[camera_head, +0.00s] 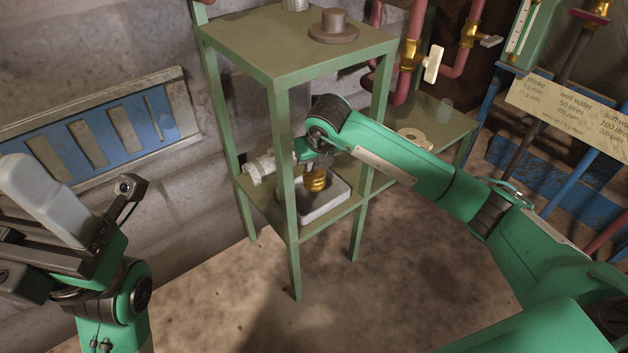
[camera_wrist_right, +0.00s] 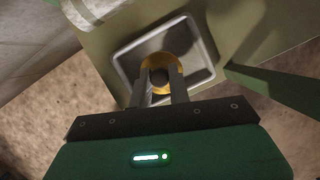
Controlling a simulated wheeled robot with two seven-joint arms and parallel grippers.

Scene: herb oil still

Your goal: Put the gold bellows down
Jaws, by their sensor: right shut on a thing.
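The gold bellows (camera_head: 315,181) is a small ribbed piece, upright over a light metal tray (camera_head: 325,212) on the lower shelf of the green stand. My right gripper (camera_head: 317,166) reaches in from above and is shut on the bellows. In the right wrist view the two fingers (camera_wrist_right: 161,84) clasp the gold bellows (camera_wrist_right: 151,61), with the tray (camera_wrist_right: 199,48) around and below it. I cannot tell whether the bellows touches the tray floor.
A dark round flanged part (camera_head: 333,27) sits on top. A white fitting (camera_head: 260,169) is left of the tray. A pale ring (camera_head: 414,139) lies on the shelf at right.

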